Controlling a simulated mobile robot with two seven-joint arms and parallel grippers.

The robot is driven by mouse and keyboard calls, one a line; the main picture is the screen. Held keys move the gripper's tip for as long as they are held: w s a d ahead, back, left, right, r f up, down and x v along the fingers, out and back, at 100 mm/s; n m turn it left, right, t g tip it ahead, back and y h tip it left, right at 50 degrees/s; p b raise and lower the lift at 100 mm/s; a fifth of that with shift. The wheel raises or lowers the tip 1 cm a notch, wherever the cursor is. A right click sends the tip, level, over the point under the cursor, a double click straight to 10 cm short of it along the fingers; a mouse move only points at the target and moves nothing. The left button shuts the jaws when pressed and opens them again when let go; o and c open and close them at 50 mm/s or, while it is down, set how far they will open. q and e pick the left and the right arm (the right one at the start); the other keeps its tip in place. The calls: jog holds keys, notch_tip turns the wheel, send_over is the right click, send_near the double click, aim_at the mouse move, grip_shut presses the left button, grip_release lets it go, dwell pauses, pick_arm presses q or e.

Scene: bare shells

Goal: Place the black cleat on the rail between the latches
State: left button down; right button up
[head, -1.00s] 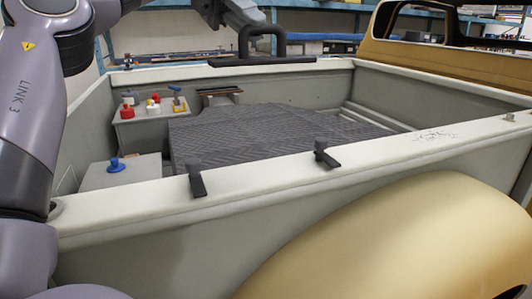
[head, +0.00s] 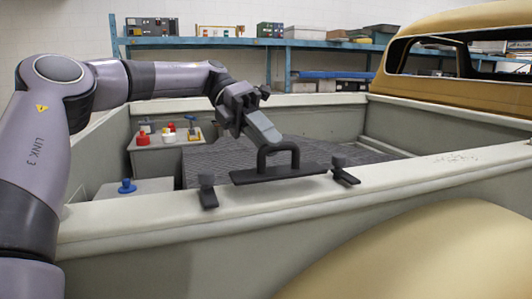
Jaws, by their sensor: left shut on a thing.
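The black cleat (head: 279,173) is a flat bar with a raised arched handle. My left gripper (head: 270,142) is shut on the handle from above and behind. The cleat appears between the left latch (head: 207,191) and the right latch (head: 343,172), over the inner edge of the near rail (head: 275,196). Its bar runs roughly along the rail. I cannot tell whether it touches the rail or hovers just above it. Both latches are small black levers on the rail. My right gripper is not in view.
The truck bed holds a dark ribbed mat (head: 350,149). A grey box with red, white and yellow knobs (head: 158,158) and a box with a blue knob (head: 126,187) stand at the left. The tan cab (head: 450,85) is at the right. Blue shelving (head: 200,42) lines the back.

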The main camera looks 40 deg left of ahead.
pick_arm(q)
notch_tip(320, 180, down, 2)
jog(key=shift+f, duration=0.2)
jog(key=c, duration=1.1)
grip_release()
jog(key=shift+f, duration=0.1)
jog(key=shift+p+v, duration=0.7)
jog(key=shift+v, duration=3.15)
jog(key=shift+d, duration=0.1)
